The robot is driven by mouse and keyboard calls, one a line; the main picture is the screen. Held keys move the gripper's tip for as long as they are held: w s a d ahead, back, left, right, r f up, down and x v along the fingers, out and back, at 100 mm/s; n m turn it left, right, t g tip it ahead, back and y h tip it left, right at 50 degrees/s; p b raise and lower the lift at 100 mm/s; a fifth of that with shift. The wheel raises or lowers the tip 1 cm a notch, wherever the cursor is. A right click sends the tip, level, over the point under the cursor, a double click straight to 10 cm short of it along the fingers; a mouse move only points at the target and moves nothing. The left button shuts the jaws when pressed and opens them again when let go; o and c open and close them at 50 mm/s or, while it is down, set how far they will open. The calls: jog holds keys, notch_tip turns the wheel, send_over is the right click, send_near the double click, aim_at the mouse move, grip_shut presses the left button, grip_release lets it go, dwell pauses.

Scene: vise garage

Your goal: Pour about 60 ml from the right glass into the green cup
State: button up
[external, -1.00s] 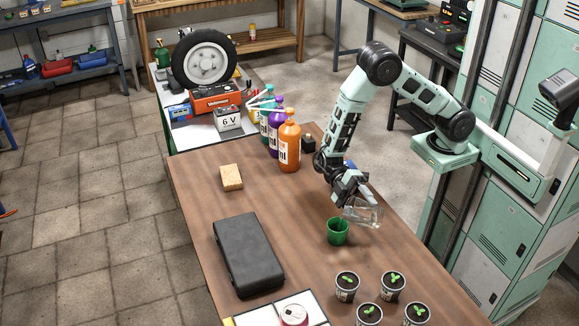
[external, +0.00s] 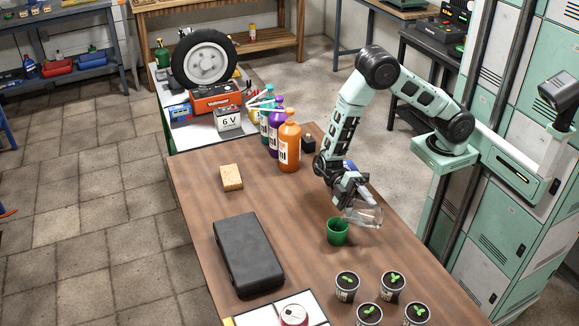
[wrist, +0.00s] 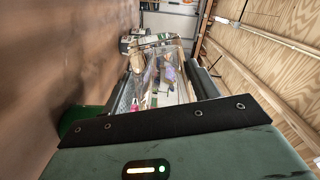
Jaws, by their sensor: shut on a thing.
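My gripper (external: 350,197) is shut on a clear glass (external: 365,213), held tilted to near horizontal. In the wrist view the glass (wrist: 168,62) lies between the fingers, and part of the green cup (wrist: 85,118) shows at the lower left behind my gripper. I cannot tell how much liquid is in the glass or the cup, nor whether any is flowing.
On the wooden table (external: 200,200) are a black case (external: 248,254), a sponge-like block (external: 231,177), several pump bottles, including an orange one (external: 289,142), and several potted seedlings (external: 392,285) at the front. The table between the case and the cup is clear.

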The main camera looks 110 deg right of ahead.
jog(key=shift+s+a+r+n+h+p, duration=0.1)
jog(key=shift+r+n+h+p, duration=0.2)
jog(key=shift+r+n+p, duration=0.4)
jog(key=shift+f+p, duration=0.25)
jog(key=shift+p, duration=0.05)
jog(key=shift+n+t+h+p, duration=0.5)
jog(key=shift+n+h+p, duration=0.35)
jog(key=shift+n, duration=0.25)
jog(key=shift+f+n, duration=0.3)
jog(key=shift+s+a+f+n+t+h, duration=0.1)
jog(key=shift+s+f+n+t+h, duration=0.1)
jog(key=shift+f+n+t+h, duration=0.25)
jog(key=shift+s+f, duration=0.1)
jog(key=shift+f, duration=0.1)
